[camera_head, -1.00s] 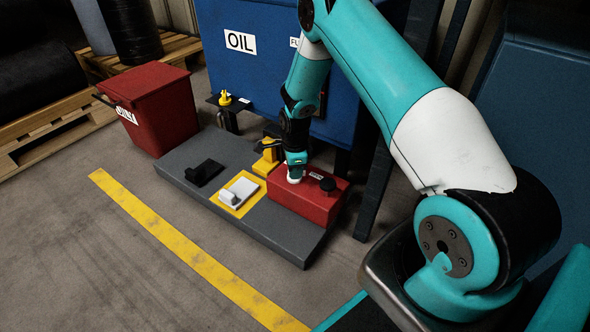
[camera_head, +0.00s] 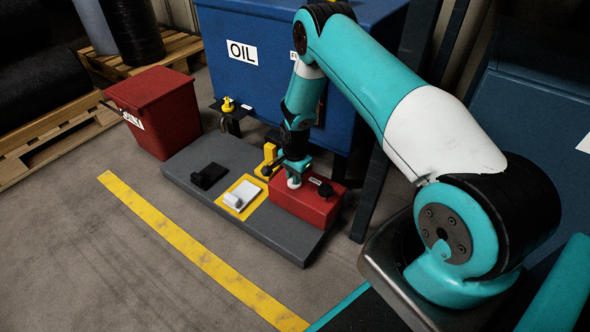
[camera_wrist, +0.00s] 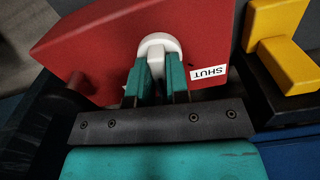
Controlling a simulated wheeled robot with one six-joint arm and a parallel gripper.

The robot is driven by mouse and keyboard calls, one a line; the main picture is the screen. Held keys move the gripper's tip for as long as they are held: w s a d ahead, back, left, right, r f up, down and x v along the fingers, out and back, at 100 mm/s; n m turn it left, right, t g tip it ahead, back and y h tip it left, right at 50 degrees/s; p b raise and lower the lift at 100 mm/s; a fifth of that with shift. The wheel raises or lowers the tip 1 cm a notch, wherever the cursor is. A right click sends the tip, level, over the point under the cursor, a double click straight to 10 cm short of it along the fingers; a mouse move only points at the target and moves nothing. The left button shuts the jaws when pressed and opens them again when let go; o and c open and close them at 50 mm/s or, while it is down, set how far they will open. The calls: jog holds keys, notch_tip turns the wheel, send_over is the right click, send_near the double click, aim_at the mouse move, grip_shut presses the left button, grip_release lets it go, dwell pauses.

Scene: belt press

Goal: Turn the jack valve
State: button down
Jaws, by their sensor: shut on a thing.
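The red jack box (camera_head: 312,208) sits at the right end of a grey base plate; its red top also fills much of the wrist view (camera_wrist: 105,45). On it is a white valve knob (camera_wrist: 157,44) with a raised bar, largely hidden by my gripper in the head view (camera_head: 294,183). My gripper (camera_wrist: 158,78) is shut on the white valve knob, with one teal finger on each side of its bar. In the head view my gripper (camera_head: 296,172) points down onto the box. A white "SHUT" label (camera_wrist: 209,73) is beside the knob.
A black knob (camera_head: 326,190) stands on the same box. Beside it are a yellow block (camera_head: 269,155), a white piece on a yellow pad (camera_head: 240,196) and a black bracket (camera_head: 208,176). A blue oil tank (camera_head: 245,75) stands close behind. Floor in front is clear.

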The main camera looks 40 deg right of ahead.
jog(key=n+p, duration=0.3)
jog(key=n, duration=0.2)
jog(key=shift+r+n, duration=0.15)
jog(key=shift+n, duration=0.15)
jog(key=n+p, duration=0.1)
jog(key=n, duration=0.3)
jog(key=shift+n, duration=0.4)
jog(key=c, duration=1.1)
grip_release()
notch_tip(320, 180, up, 17)
jog(key=p, duration=0.7)
jog(key=shift+p, duration=0.35)
